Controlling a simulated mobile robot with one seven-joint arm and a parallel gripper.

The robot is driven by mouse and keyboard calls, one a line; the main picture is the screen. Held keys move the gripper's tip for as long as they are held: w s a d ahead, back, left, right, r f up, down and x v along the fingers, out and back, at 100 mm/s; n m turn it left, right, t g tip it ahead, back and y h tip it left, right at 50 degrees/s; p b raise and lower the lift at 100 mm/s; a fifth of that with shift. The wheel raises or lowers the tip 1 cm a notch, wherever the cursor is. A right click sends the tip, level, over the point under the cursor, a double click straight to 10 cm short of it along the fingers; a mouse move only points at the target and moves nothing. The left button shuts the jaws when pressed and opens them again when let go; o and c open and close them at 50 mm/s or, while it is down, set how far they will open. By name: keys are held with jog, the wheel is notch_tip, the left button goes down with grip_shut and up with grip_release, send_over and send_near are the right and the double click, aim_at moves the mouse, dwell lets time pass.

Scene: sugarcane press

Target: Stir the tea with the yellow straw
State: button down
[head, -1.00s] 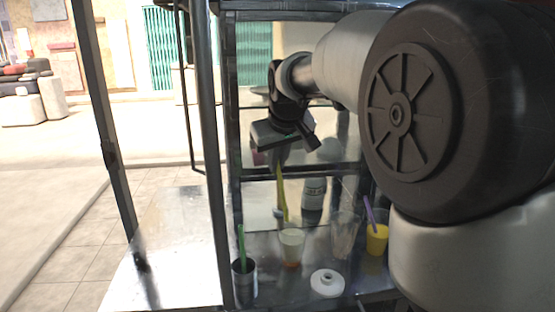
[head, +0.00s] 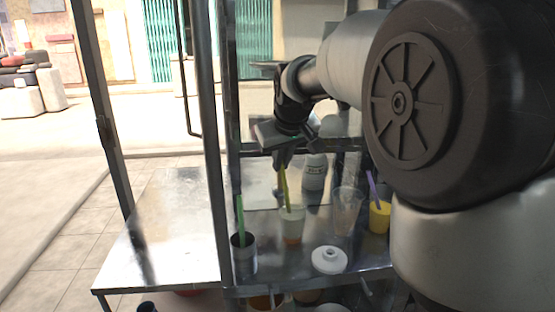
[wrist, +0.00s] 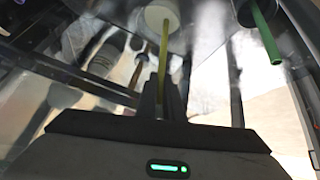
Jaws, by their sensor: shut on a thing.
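My gripper (head: 283,160) is shut on the yellow straw (head: 286,188) and holds it nearly upright, pointing down. The tea cup (head: 292,226), clear with a pale upper part and an orange-brown bottom, stands on the metal counter right below. The straw's lower end meets the cup's rim in the head view; I cannot tell how deep it reaches inside. In the wrist view the straw (wrist: 163,55) runs from between the fingers to the pale round cup (wrist: 156,16).
A white lid (head: 329,261) lies in front. An empty clear cup (head: 347,215), a yellow cup (head: 380,218) with a purple straw and a bottle (head: 314,173) stand nearby. The left counter (head: 165,225) is clear.

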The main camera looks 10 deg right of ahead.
aim_at(285, 179)
jog(key=shift+d+f+b, duration=0.2)
jog(key=shift+f+b, duration=0.7)
jog(key=shift+f, duration=0.4)
jog(key=shift+d+f+b, duration=0.2)
jog(key=shift+f+b, duration=0.65)
jog(key=shift+f, duration=0.45)
jog(key=shift+d, duration=0.15)
